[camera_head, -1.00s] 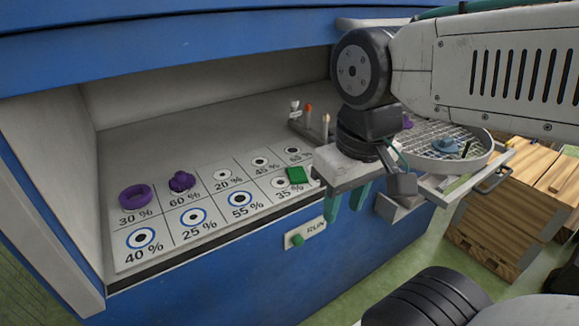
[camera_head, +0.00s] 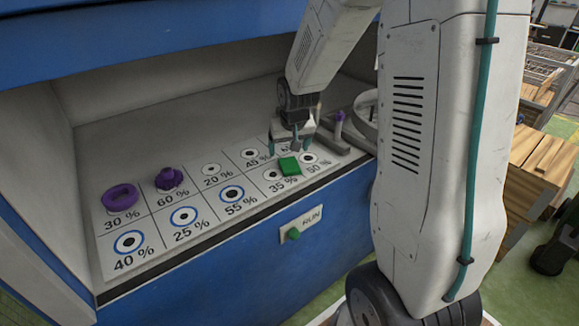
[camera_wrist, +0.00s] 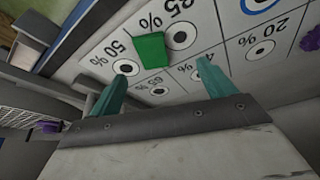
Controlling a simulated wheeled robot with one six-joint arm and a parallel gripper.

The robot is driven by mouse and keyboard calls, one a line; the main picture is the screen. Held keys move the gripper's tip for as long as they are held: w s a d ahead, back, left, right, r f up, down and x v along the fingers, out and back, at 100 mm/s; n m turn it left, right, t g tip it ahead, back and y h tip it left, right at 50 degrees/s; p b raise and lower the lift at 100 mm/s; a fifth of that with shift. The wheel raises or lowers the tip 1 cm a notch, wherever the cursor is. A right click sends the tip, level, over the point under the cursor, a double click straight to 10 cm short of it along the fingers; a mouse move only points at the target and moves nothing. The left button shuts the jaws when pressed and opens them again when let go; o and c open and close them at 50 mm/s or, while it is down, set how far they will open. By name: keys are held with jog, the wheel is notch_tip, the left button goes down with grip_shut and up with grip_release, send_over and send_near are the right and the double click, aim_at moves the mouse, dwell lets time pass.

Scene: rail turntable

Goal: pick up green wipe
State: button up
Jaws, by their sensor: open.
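The green wipe (camera_head: 289,166) is a small flat green square lying on the white board between the 35 % and 50 % cells. In the wrist view it shows as a green block (camera_wrist: 150,50) just beyond and between my fingertips. My gripper (camera_head: 284,147) is over the back right part of the board, behind the wipe in the head view. Its two teal fingers (camera_wrist: 160,72) are spread apart with nothing between them. The fingers appear apart from the wipe; their exact height above the board is hard to tell.
The white board (camera_head: 243,209) has printed percent cells with ringed circles. A purple ring (camera_head: 120,197) and a purple knob (camera_head: 169,179) stand at its left. A holder with a purple-topped piece (camera_head: 339,122) is to the right. A blue cabinet front with a green RUN button (camera_head: 293,233) lies below.

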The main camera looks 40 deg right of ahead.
aim_at(290, 164)
jog(key=w+d+f, duration=0.1)
jog(key=f, duration=0.2)
jog(key=w+d+f, duration=0.1)
jog(key=w+f, duration=0.1)
jog(key=f, duration=0.1)
jog(key=w+d+f, duration=0.1)
jog(key=d+f, duration=0.1)
jog(key=f, duration=0.1)
jog(key=shift+w+f, duration=0.15)
jog(key=shift+w, duration=0.05)
jog(key=shift+w+f, duration=0.2)
jog(key=shift+f, duration=0.25)
jog(key=c, duration=1.1)
jog(key=shift+c, duration=0.2)
jog(key=shift+r, duration=0.2)
jog(key=shift+r, duration=0.6)
notch_tip(290, 164, up, 2)
jog(key=shift+r, duration=0.25)
jog(key=s+r, duration=0.1)
jog(key=s, duration=1.5)
jog(key=shift+d, duration=0.25)
